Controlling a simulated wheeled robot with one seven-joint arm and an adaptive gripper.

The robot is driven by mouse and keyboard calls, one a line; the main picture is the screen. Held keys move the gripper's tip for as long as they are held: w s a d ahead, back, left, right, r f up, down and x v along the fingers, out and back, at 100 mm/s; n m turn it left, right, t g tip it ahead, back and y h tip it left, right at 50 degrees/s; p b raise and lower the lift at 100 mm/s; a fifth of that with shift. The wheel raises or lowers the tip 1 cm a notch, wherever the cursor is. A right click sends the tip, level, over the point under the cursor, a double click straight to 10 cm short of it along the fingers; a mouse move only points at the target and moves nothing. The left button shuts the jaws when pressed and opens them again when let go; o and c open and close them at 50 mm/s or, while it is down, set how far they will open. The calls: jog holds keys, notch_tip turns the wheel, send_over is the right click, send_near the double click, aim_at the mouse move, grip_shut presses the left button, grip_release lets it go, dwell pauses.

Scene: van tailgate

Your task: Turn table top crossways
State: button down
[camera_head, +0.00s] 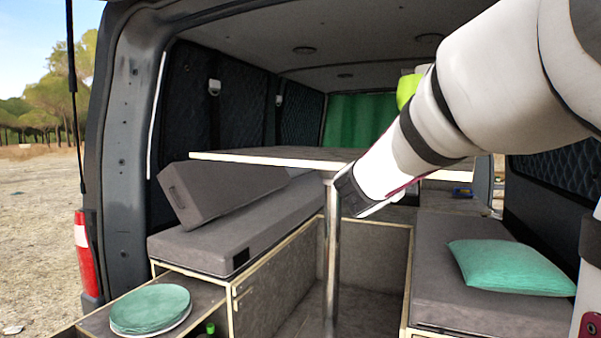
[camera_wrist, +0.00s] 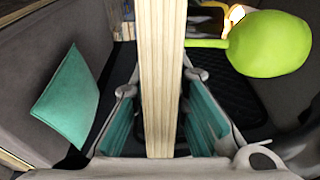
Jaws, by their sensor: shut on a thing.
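The table top (camera_head: 265,155) is a flat board with a pale wood edge. It stands level on a metal post (camera_head: 332,250) between the two benches, with its long side running left to right in the head view. In the wrist view the table top's edge (camera_wrist: 158,80) passes between the two fingers of my gripper (camera_wrist: 160,110). My gripper is shut on this edge. In the head view my arm covers the right part of the table top and the fingertips are hidden.
A tilted grey cushion (camera_head: 215,190) leans on the left bench (camera_head: 240,235), below the table top. A green pillow (camera_head: 510,267) lies on the right bench (camera_head: 440,270). Green plates (camera_head: 150,308) are stacked at the front left. A lime green rounded thing (camera_wrist: 268,43) is close to the gripper.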

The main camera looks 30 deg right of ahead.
jog(key=d+t+b, duration=0.1)
jog(key=d+b, duration=0.1)
jog(key=d+n+t+b, duration=0.1)
jog(key=d, duration=0.1)
jog(key=shift+w+d+r+y+b, duration=0.1)
jog(key=shift+r+y+b, duration=0.05)
jog(key=shift+y+b, duration=0.25)
jog(key=shift+d+n+t+b, duration=0.3)
jog(key=shift+d+n+b, duration=0.1)
jog(key=shift+d+b, duration=0.2)
jog(key=shift+s+d+y, duration=0.15)
jog(key=shift+s+y, duration=0.2)
jog(key=shift+y, duration=0.05)
jog(key=c, duration=1.6)
grip_release()
jog(key=shift+s+d, duration=0.1)
jog(key=shift+s, duration=0.05)
jog(key=shift+o, duration=0.2)
jog(key=v, duration=1.2)
